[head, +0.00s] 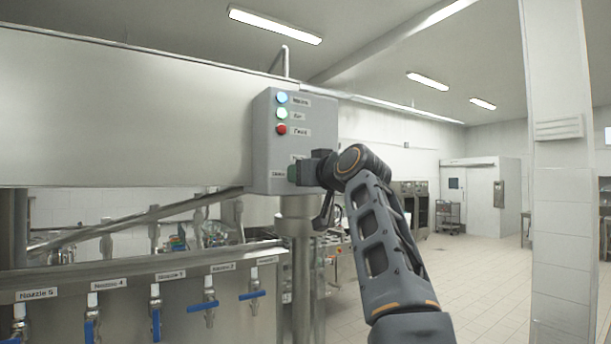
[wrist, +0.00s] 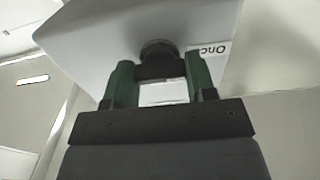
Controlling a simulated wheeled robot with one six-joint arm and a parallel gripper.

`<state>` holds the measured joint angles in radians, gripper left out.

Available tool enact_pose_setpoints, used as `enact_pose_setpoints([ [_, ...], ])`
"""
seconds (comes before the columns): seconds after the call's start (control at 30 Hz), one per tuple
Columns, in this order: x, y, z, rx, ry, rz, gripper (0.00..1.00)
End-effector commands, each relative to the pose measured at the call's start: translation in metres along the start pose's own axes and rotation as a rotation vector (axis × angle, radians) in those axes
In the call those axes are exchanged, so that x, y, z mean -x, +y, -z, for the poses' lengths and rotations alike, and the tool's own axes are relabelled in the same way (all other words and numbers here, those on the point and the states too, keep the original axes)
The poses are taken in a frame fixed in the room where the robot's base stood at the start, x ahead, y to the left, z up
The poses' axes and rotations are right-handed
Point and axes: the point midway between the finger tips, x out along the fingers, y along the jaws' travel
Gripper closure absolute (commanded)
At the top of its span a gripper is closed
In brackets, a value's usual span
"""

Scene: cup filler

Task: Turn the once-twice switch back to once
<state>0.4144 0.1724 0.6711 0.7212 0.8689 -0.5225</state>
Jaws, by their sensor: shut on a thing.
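The once-twice switch is a black round knob (wrist: 158,49) on the face of the grey control box (head: 263,130). My gripper (wrist: 161,70) has its two green fingers on either side of the knob's dark grip and is shut on it. A label (wrist: 208,50) reading "Onc…" shows upside down beside the knob in the wrist view, partly covered by a finger. In the head view my gripper (head: 295,173) is at the lower part of the box and hides the knob. Which way the knob points cannot be told.
Blue (head: 282,98), green-white (head: 282,114) and red (head: 281,130) round lights or buttons sit above on the box. Blue-handled nozzle valves (head: 252,295) line the machine at lower left. The tiled floor at the right is clear, with a white pillar (head: 565,200).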

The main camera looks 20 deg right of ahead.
Motion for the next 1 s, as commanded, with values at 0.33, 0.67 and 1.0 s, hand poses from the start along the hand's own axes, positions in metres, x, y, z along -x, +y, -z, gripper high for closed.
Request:
enact_pose_setpoints([
  [0.33, -0.001, 0.0007, -0.0022, 0.01, -0.006, 0.0, 0.73],
  [0.67, -0.0006, 0.0005, -0.0014, 0.009, -0.004, 0.0, 0.28],
  [1.0, 0.0026, 0.0004, -0.001, 0.009, -0.001, -0.001, 0.23],
])
